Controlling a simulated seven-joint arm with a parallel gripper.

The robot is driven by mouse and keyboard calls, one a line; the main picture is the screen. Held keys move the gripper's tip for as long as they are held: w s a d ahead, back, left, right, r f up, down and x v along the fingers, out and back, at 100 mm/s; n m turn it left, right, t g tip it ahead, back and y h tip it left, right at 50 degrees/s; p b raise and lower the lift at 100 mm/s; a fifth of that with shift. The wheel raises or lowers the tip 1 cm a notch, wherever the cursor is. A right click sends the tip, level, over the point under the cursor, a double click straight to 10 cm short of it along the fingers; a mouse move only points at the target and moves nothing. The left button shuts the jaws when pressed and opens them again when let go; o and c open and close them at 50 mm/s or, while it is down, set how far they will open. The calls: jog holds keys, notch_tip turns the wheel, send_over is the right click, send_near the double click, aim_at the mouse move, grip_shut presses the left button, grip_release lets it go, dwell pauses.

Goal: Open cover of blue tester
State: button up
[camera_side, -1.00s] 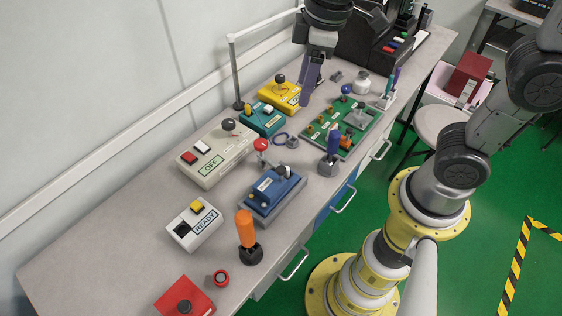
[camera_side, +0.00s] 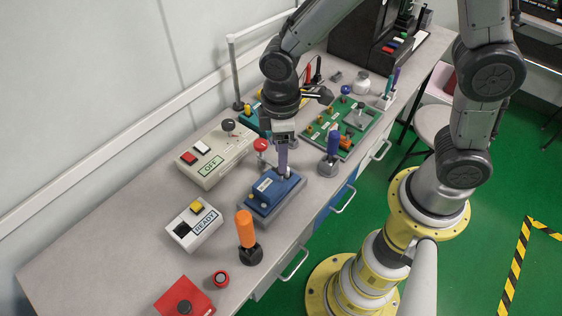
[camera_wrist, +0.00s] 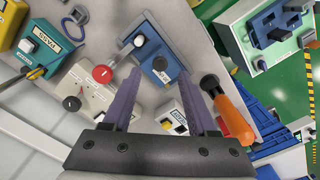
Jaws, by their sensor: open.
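The blue tester (camera_side: 270,196) lies on the bench in the middle of the side view, on a grey-blue base. It has a pale label and yellowish knobs at its near left end. My gripper (camera_side: 283,172) is above the far right end of the tester, pointing down. In the wrist view my gripper (camera_wrist: 158,90) has its two purple fingers wide apart with nothing between them. The fingers hide part of the tester's far end in the side view; contact cannot be told.
The OFF box (camera_side: 212,158) and READY box (camera_side: 195,224) are at left. A green board (camera_side: 343,128) lies behind.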

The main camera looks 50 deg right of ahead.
aim_at(266, 185)
jog(key=shift+f, duration=2.05)
grip_shut()
